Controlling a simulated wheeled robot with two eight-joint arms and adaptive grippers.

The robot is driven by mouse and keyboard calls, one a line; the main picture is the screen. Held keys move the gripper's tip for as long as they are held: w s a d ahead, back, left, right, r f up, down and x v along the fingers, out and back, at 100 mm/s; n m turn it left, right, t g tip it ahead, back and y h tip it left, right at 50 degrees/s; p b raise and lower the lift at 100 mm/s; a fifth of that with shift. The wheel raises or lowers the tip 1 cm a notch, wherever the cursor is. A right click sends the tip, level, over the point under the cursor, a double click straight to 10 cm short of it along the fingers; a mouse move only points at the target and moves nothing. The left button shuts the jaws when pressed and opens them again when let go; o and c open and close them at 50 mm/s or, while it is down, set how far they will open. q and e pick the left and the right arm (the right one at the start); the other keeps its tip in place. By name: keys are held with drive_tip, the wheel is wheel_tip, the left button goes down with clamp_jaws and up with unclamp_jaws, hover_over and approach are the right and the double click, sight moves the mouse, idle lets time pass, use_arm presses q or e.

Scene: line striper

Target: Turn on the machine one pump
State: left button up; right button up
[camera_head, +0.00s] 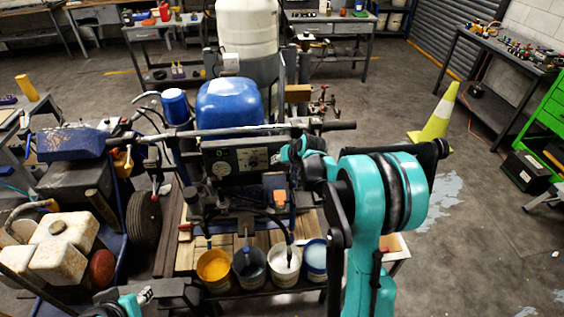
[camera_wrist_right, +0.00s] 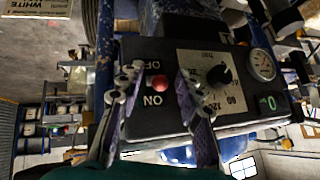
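The line striper's black control panel (camera_head: 222,163) faces me under the blue engine cover (camera_head: 230,103) in the head view. In the right wrist view the panel (camera_wrist_right: 150,128) appears upside down, with a red switch knob (camera_wrist_right: 160,84) between the OFF and ON labels. My right gripper (camera_wrist_right: 157,78) is open, with one finger on each side of the red knob and no clear grip on it.
A round dial (camera_wrist_right: 219,74) and a pressure gauge (camera_wrist_right: 262,64) sit beside the switch. A handlebar (camera_head: 240,130) crosses above the panel. Paint buckets (camera_head: 214,270) stand below it. A yellow cone (camera_head: 436,118) stands on the floor at right.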

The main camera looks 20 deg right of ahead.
drive_tip(key=v, duration=1.2)
drive_tip(key=shift+a, duration=0.1)
drive_tip(key=s+a+f+n+b, duration=0.1)
drive_tip(key=s+a+f+b, duration=0.2)
drive_tip(key=s+a, duration=0.2)
drive_tip(key=s+a+f+n+b, duration=0.1)
drive_tip(key=s+a+f+b, duration=0.2)
drive_tip(key=s, duration=0.8)
drive_tip(key=s+a+f+n+g+b, duration=0.1)
drive_tip(key=s+a+f+b, duration=0.2)
drive_tip(key=s+a+f, duration=0.2)
drive_tip(key=s+a, duration=0.2)
drive_tip(key=s, duration=0.1)
drive_tip(key=shift+a+f+n+h, duration=0.25)
drive_tip(key=shift+n+h, duration=0.05)
drive_tip(key=shift+h, duration=0.1)
drive_tip(key=shift+s, duration=0.1)
